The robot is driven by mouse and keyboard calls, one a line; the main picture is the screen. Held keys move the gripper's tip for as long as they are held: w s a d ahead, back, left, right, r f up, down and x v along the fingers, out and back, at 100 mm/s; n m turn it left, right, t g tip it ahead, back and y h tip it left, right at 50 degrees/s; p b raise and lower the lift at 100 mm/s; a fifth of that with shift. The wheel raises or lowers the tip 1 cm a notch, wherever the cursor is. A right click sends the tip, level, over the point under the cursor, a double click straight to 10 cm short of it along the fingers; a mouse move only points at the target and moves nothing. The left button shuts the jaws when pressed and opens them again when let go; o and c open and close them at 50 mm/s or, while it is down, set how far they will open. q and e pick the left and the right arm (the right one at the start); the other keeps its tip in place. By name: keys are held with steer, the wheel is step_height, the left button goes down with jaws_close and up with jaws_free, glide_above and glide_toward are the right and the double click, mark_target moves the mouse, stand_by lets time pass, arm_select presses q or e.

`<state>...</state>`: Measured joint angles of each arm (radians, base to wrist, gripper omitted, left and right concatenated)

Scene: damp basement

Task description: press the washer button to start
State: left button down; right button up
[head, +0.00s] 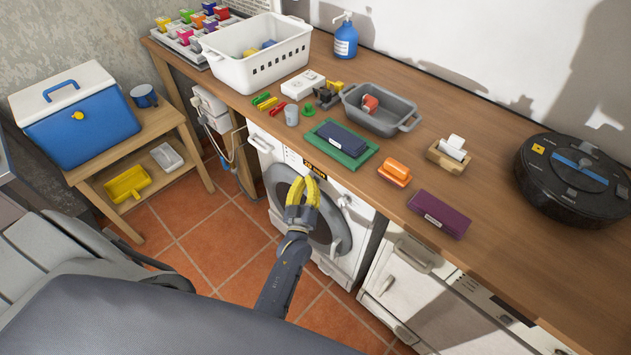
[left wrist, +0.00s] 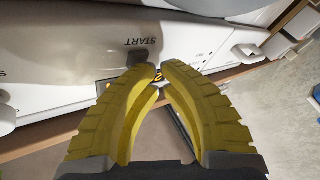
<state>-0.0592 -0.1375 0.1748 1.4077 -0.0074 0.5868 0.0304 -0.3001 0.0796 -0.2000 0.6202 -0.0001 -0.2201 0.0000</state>
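The white washer (head: 360,211) stands under the wooden counter, with its round door (head: 338,232) partly behind my gripper. A dark display with yellow marks (head: 313,171) is on its upper front panel. In the left wrist view, the word START appears upside down on the white panel (left wrist: 205,40), with a small dark grey button (left wrist: 139,58) beside it. My left gripper (head: 309,180) has yellow fingers that converge at the tips, with nothing held. Its fingertips (left wrist: 159,70) are close to the START button; whether they touch it I cannot tell. My right gripper is not in view.
The wooden counter (head: 490,200) above the washer holds a white basket (head: 258,70), a grey tray (head: 382,122), small items and a black robot vacuum (head: 575,180). A white drawer unit (head: 410,280) is right of the washer. Tiled floor (head: 215,240) is clear on the left.

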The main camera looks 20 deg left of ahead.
arm_select(q)
steer(key=shift+s, duration=0.15)
stand_by(0.7)
steer(key=shift+s+a, duration=0.15)
steer(key=shift+s, duration=0.15)
steer(key=s+a, duration=0.2)
steer(key=s, duration=0.3)
steer(key=shift+s, duration=0.35)
stand_by(0.3)
stand_by(0.4)
